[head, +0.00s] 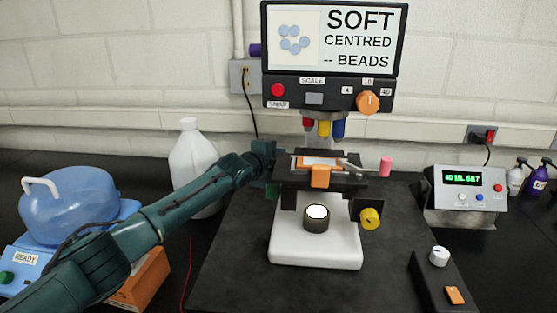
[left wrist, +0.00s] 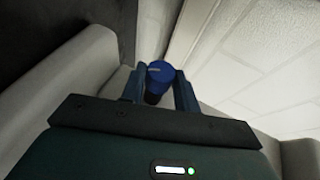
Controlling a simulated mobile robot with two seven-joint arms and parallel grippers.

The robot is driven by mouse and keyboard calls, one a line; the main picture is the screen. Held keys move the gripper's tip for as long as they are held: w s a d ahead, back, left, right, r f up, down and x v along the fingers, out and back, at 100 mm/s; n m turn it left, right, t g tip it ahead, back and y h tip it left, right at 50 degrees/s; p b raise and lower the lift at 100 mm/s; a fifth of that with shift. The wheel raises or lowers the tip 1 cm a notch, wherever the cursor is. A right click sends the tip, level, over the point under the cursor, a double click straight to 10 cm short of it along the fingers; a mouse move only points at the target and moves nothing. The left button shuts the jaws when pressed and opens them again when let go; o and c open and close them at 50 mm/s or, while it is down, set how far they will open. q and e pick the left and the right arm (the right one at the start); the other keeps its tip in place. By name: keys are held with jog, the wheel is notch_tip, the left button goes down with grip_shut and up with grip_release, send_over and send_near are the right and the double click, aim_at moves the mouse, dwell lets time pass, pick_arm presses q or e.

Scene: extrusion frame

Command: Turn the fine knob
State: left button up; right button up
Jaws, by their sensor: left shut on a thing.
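My left gripper (head: 268,160) reaches in from the left to the left side of the microscope, beside its dark stage (head: 345,180). In the left wrist view its two fingers (left wrist: 160,86) are shut on a blue round knob (left wrist: 159,72) with a pale line on its face. This knob is hidden behind my gripper in the head view, and no label on it can be read. A yellow knob (head: 370,218) is on the microscope's right side. My right gripper is not in view.
The microscope's white base (head: 315,252) stands on a dark mat. A screen (head: 335,38) with an orange knob (head: 367,102) is above. A white jug (head: 193,160) and blue container (head: 68,205) are near my left arm. A control box (head: 467,195) stands right.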

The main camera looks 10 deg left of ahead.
pick_arm(q)
jog(key=shift+f+t+b, duration=0.5)
jog(key=shift+b, duration=0.5)
jog(key=shift+f+m+t+b, duration=0.2)
jog(key=shift+m+t+b, duration=0.1)
jog(key=shift+b, duration=0.6)
jog(key=shift+t+h+b, duration=0.3)
jog(key=shift+b, duration=0.4)
jog(key=t+b, duration=0.1)
jog(key=b, duration=0.2)
jog(key=shift+m+h, duration=0.3)
jog(key=shift+m, duration=0.1)
jog(key=shift+t+b, duration=0.4)
jog(key=shift+b, duration=0.85)
jog(key=shift+r+m+t+h+b, duration=0.3)
jog(key=shift+t+b, duration=0.1)
jog(key=shift+b, duration=0.45)
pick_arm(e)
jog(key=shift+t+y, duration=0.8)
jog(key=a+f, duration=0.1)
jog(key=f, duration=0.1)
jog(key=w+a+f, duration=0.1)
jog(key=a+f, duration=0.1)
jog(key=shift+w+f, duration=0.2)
